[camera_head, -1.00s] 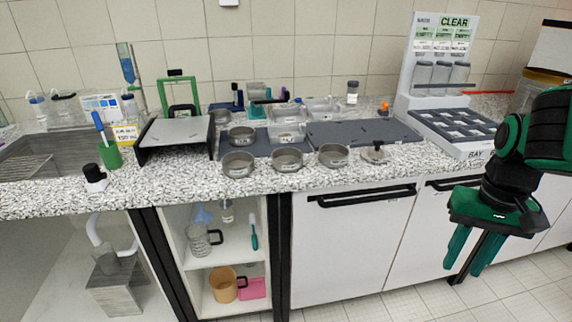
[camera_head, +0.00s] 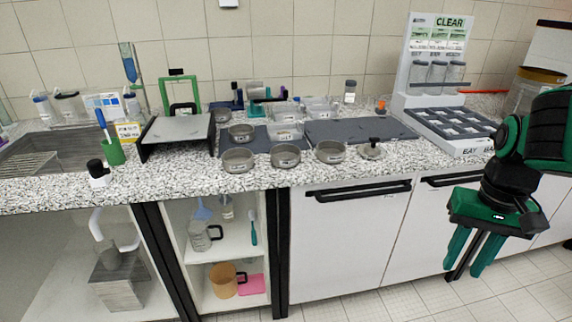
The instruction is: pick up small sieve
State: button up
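Several round metal sieves stand on the speckled counter. Three are in a front row: a left one (camera_head: 238,160), a middle one (camera_head: 285,156) and a right one (camera_head: 330,152). Another sieve (camera_head: 241,133) sits behind the left one on a dark mat. My gripper (camera_head: 472,252) hangs at the right, in front of the cabinets and below the counter top. Its green fingers point down, apart and empty.
A metal lid with a dark knob (camera_head: 370,149) lies right of the sieves. A grey platform (camera_head: 178,131) stands to their left, and a white rack with jars (camera_head: 438,80) stands at the back right. The counter edge (camera_head: 400,171) lies between my gripper and the sieves.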

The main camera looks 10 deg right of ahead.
aim_at(285, 156)
jog(key=k, duration=1)
jog(key=u, duration=0.45)
jog(key=i, duration=1.35)
jog(key=z, duration=0.55)
jog(key=i, duration=0.7)
jog(key=z, duration=0.45)
